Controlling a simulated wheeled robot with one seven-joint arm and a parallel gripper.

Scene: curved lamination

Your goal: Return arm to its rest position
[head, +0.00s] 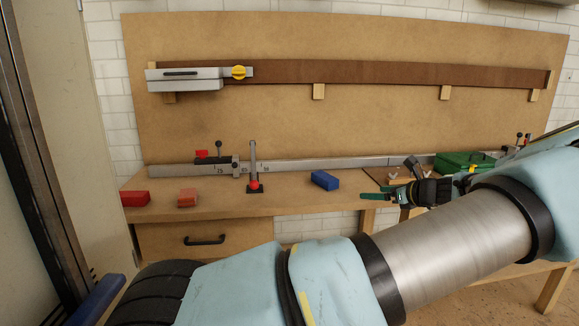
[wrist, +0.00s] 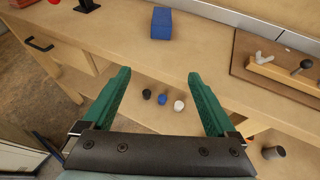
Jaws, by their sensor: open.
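My gripper (wrist: 160,95) is open and empty in the wrist view, its two green fingers spread wide above the front of the workbench. In the head view my gripper (head: 376,196) shows at the right, near the bench's front edge, partly hidden by my own arm. My light-blue and silver arm stretches across the lower right of the head view. A blue block (head: 325,180) lies on the workbench (head: 225,206) to the left of my gripper. The same blue block (wrist: 161,23) shows beyond the fingers in the wrist view.
Red blocks (head: 135,199) and (head: 187,198) lie on the bench's left. A green box (head: 458,160) is at right. Small black, blue and white round pieces (wrist: 162,99) show below the bench edge.

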